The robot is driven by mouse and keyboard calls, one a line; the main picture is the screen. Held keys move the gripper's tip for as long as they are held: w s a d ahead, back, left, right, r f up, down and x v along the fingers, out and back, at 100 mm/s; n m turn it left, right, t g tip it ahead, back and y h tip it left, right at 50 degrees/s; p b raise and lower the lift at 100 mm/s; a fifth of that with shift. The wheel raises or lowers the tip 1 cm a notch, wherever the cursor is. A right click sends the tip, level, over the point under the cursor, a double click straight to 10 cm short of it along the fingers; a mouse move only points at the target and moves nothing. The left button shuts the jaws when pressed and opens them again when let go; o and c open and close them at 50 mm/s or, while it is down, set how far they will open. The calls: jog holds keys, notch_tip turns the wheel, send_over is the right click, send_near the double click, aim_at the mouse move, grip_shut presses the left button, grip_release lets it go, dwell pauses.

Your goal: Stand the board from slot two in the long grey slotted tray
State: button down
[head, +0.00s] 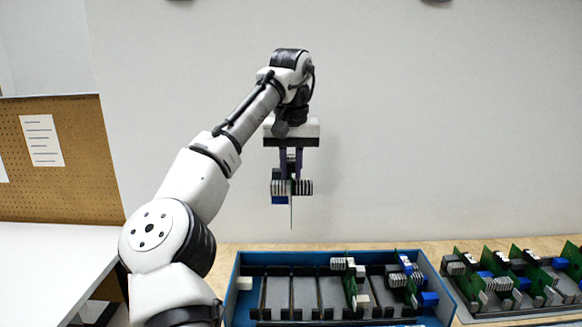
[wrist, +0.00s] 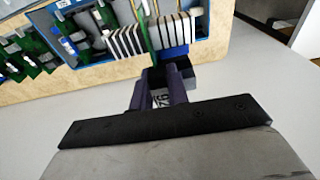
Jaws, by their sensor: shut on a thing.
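My gripper (head: 291,172) is shut on a board (head: 292,213), held upright and edge-on in the air above the blue case (head: 440,279). The held board carries pale finned blocks and a blue block; its green edge also shows in the wrist view (wrist: 146,38), above my gripper's fingers (wrist: 157,92). Its lower edge hangs clear of the case. The long grey slotted tray (head: 516,314) lies on the table at the right, with several green boards standing in it; its right end is cut off by the picture.
The blue case has dark rails; two boards (head: 350,283) stand in its right part, and its left and middle slots look empty. A small white block (head: 244,283) sits at its left end. A pegboard (head: 65,170) and white table (head: 45,265) stand left.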

aim_at(291, 213)
jog(key=shift+r+p, duration=0.1)
jog(key=shift+p, duration=0.35)
jog(key=shift+f+b, duration=2.65)
jog(key=shift+f, duration=3)
dwell(1.9)
